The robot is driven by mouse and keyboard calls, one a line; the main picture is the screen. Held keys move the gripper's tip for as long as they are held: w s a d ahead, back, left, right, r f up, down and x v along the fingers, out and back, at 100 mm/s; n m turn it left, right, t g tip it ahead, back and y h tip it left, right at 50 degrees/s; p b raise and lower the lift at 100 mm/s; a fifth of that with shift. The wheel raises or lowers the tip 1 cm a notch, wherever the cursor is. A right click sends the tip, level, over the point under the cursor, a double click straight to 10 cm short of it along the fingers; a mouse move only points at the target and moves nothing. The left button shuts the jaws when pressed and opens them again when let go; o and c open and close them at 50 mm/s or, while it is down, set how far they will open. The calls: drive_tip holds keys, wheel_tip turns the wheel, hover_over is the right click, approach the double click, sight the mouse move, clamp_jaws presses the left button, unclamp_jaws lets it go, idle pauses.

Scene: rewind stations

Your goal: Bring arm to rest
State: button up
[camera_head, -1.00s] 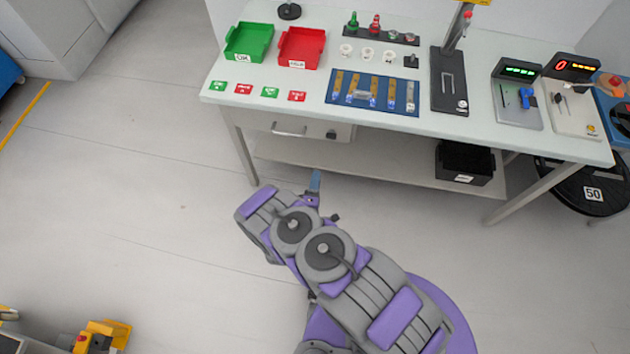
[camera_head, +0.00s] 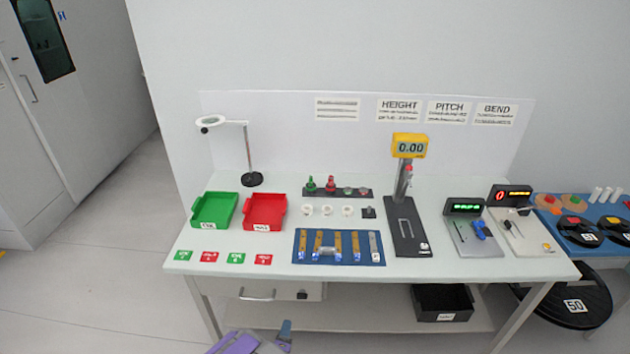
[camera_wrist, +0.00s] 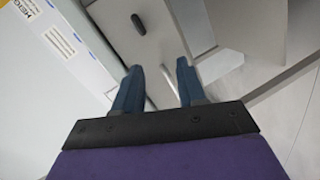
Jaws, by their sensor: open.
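My gripper (camera_wrist: 157,85) shows in the wrist view with its two blue fingers spread apart and nothing between them. In the head view only a blue fingertip (camera_head: 285,329) and a bit of my purple and grey arm show at the bottom edge, in front of and below the worktable (camera_head: 210,268). The rest of my arm is outside the head view. In the wrist view, a light surface with a dark oval handle (camera_wrist: 138,24) lies beyond the fingers.
The worktable carries a green tray (camera_head: 232,197), a red tray (camera_head: 281,200), a blue mat (camera_head: 299,260), a magnifier lamp (camera_head: 252,179) and a height gauge (camera_head: 404,228). A black bin (camera_head: 424,301) sits on its lower shelf. The floor (camera_head: 80,300) at left is clear.

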drive_tip(key=w+a+r+m+g+y, duration=0.1)
drive_tip(key=w+r+m+g, duration=0.15)
drive_tip(key=r, duration=0.45)
drive_tip(key=w+r+m+g+y, duration=0.1)
drive_tip(key=w+r+m+g, duration=0.2)
drive_tip(key=r, duration=0.4)
drive_tip(key=s+d+r+m+g+y, duration=0.1)
drive_tip(key=s+d+r+g, duration=0.1)
drive_tip(key=s+r, duration=0.3)
drive_tip(key=s+d+r+m+g+y, duration=0.1)
drive_tip(key=s+d+r+m+g, duration=0.15)
drive_tip(key=r, duration=0.55)
drive_tip(key=s+d+r+m+g, duration=0.1)
drive_tip(key=s+d+r, duration=0.4)
drive_tip(key=s, duration=0.6)
drive_tip(key=s+d+r+m+g+h, duration=0.1)
drive_tip(key=s+d+r+m+g, duration=0.1)
drive_tip(key=s+d+r, duration=0.4)
drive_tip(key=s+d+r+m+g+h, duration=0.1)
drive_tip(key=s+d+r+g, duration=0.2)
drive_tip(key=s, duration=1.5)
drive_tip(key=d+r, duration=0.3)
drive_tip(key=d, duration=0.3)
drive_tip(key=shift+d+m+g, duration=0.3)
drive_tip(key=shift+d, duration=0.1)
